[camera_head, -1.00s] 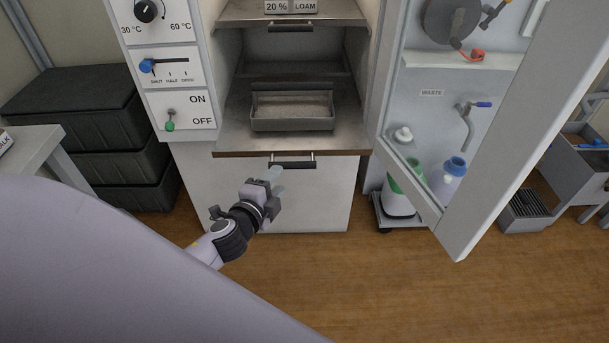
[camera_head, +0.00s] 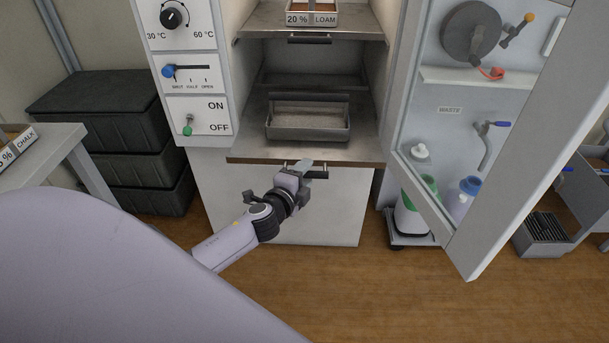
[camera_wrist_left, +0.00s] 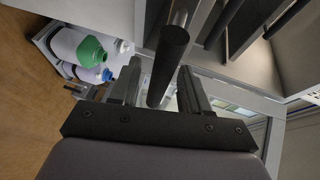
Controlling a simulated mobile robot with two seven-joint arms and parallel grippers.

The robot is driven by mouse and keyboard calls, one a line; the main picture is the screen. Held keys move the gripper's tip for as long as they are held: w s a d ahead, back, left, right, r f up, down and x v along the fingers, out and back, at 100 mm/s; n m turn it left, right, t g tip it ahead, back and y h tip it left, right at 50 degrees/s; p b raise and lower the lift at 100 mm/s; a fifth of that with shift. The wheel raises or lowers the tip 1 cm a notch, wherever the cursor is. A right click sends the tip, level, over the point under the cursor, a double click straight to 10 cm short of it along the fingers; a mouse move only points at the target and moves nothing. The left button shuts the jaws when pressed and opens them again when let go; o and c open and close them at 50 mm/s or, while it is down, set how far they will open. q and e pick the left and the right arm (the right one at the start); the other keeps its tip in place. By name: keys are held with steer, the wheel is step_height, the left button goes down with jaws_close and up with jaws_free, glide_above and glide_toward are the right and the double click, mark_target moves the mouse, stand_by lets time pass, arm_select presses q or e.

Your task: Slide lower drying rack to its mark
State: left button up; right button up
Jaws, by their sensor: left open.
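The lower drying rack (camera_head: 245,150) is a grey metal shelf with a brown front edge, and it bears a shallow grey tray (camera_head: 308,120) of soil. Its dark bar handle (camera_head: 320,173) sits just below that edge. My left gripper (camera_head: 304,169) is at the left part of the handle and partly hides it. In the left wrist view the handle (camera_wrist_left: 169,65) runs between the two open fingers of the gripper (camera_wrist_left: 160,85); contact cannot be told. I make out no mark for the rack. My right gripper is not in view.
The upper rack (camera_head: 262,22) carries a tray labelled 20 % loam. An open door (camera_head: 530,130) stands to the right, beside waste bottles (camera_head: 415,205) on a low trolley. Black crates (camera_head: 125,135) are stacked at left. The wooden floor in front is clear.

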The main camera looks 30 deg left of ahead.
arm_select(q)
steer(key=shift+w, duration=0.15)
jaws_close()
steer(key=shift+w+a, duration=0.1)
